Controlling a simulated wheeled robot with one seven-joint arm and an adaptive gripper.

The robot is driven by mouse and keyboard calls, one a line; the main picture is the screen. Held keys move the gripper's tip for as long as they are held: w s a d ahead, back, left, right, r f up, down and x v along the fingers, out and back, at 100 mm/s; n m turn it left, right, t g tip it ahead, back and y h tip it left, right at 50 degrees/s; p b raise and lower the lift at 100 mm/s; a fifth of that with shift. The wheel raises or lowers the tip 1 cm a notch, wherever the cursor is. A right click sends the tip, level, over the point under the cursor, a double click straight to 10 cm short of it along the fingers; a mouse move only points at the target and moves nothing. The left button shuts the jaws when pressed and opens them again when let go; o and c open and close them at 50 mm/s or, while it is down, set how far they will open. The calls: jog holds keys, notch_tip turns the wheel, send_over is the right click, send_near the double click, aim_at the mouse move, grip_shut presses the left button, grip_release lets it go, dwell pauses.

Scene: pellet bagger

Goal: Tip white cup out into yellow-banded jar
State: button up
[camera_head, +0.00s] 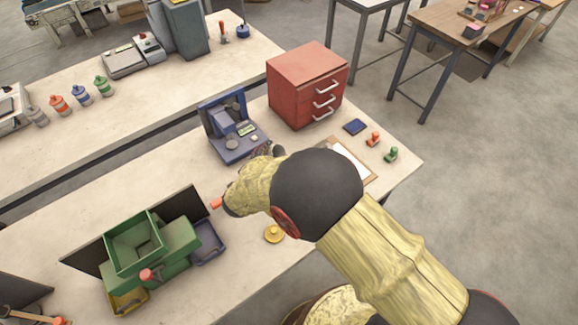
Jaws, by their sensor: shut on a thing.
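My arm reaches over the front of the near workbench (340,250), and its dark joint and yellowish cover hide much of what lies beneath. Only a small dark part of my gripper (265,151) shows past the arm, just right of the blue device. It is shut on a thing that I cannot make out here. I cannot see the white cup or a yellow-banded jar. A small round yellow item (274,234) lies on the bench below the arm; I cannot tell what it is.
The blue device (234,130) and a red drawer cabinet (305,85) stand behind my arm. A green hopper machine (135,250) with a blue tray (208,245) stands left. A small orange item (216,203) shows beside the arm. A clipboard (350,160) lies right.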

jog(key=shift+w+a+f+n+g+h+p, duration=0.1)
jog(key=shift+a+f+n+g+h+p, duration=0.15)
jog(key=shift+n+h+p, duration=0.65)
jog(key=shift+n+g, duration=0.25)
jog(key=shift+n, duration=0.05)
jog(key=f, duration=0.4)
jog(key=a+f+b, duration=0.1)
jog(key=shift+w+f, duration=0.3)
jog(key=shift+f, duration=0.1)
jog(key=shift+w+a+r, duration=0.1)
jog(key=shift+a, duration=0.05)
jog(key=shift+w+a+f+n+h+p, duration=0.2)
jog(key=shift+a+n+h+p, duration=0.15)
jog(key=shift+n+h+p, duration=0.25)
notch_tip(320, 180, up, 9)
jog(key=a+n+g+h+p, duration=0.1)
jog(key=a+n+p, duration=0.1)
jog(key=p, duration=0.5)
jog(key=shift+w+h+p, duration=0.4)
jog(key=shift+w, duration=0.05)
jog(key=shift+f, duration=0.1)
